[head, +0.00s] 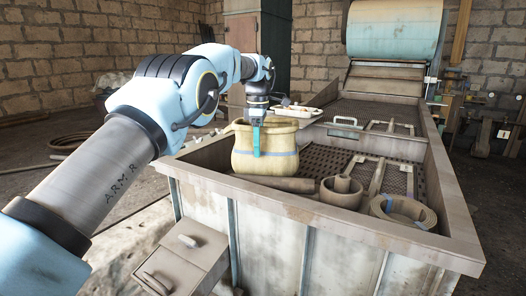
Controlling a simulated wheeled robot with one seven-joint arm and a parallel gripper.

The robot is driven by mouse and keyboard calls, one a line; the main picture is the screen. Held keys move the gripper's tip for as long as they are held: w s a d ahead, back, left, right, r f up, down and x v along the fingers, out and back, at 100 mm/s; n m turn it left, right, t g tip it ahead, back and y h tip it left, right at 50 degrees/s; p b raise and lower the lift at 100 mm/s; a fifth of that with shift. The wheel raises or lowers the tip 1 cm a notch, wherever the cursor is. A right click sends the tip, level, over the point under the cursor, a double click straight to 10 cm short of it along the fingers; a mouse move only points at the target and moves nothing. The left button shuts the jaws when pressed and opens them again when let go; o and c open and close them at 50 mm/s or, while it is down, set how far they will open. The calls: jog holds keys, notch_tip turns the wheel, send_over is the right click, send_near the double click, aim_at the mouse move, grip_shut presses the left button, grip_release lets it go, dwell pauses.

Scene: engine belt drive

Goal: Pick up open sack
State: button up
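The open sack (279,161) is a cream, wide-mouthed bag with a thin blue-grey band around its lower part. It stands upright in the near left part of the large metal bin, against the near left wall. My gripper (257,138) points down at the sack's left front rim. One teal finger lies against the outside of the sack's front. The other finger is hidden, likely behind the rim, so I cannot see whether the fingers are closed on the cloth.
The metal bin (330,225) has raised walls around a perforated floor. A mortar-like bowl (342,192), a coiled strap (404,211) and a dark rod (275,183) lie right of and before the sack. A pale tray (298,111) sits behind it. A large drum (394,30) is at the back.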

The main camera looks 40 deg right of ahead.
grip_shut()
dwell(0.6)
